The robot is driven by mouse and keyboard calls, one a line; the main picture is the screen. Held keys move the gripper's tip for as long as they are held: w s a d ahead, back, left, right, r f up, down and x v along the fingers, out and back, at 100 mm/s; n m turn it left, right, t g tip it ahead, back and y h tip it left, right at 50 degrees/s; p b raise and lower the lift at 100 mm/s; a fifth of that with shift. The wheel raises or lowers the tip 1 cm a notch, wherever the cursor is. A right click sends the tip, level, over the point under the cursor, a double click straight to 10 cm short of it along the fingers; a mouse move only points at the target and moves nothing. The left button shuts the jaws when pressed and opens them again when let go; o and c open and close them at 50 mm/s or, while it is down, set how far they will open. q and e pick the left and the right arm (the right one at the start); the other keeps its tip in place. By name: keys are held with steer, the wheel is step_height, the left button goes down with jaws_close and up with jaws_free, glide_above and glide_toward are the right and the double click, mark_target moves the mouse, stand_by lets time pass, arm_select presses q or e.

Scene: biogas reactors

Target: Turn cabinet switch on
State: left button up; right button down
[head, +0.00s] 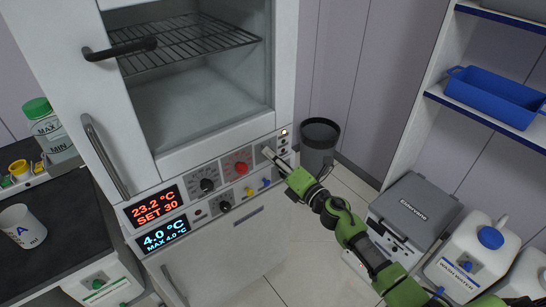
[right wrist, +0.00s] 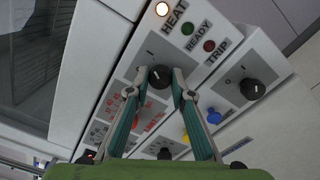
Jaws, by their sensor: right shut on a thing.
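The white cabinet (head: 160,160) carries a control panel below its glass door. My right gripper (head: 270,156) reaches the panel's upper right end. In the right wrist view its two fingers (right wrist: 160,82) are closed around a black rotary switch (right wrist: 159,78), one finger on each side. A mark like "I" shows at the switch's upper left; its full scale is hidden by the fingers. In the head view the gripper covers this switch. My left gripper is in neither view.
The HEAT lamp (right wrist: 162,9) glows; the READY lamp (right wrist: 188,29) and TRIP lamp (right wrist: 209,46) look dark. Another black knob (right wrist: 252,89) and a blue knob (right wrist: 214,117) sit close by. A dark bin (head: 320,135) stands right of the cabinet.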

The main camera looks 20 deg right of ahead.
stand_by(0.4)
steer(key=c, duration=1.8)
jaws_free()
steer(key=v, duration=1.2)
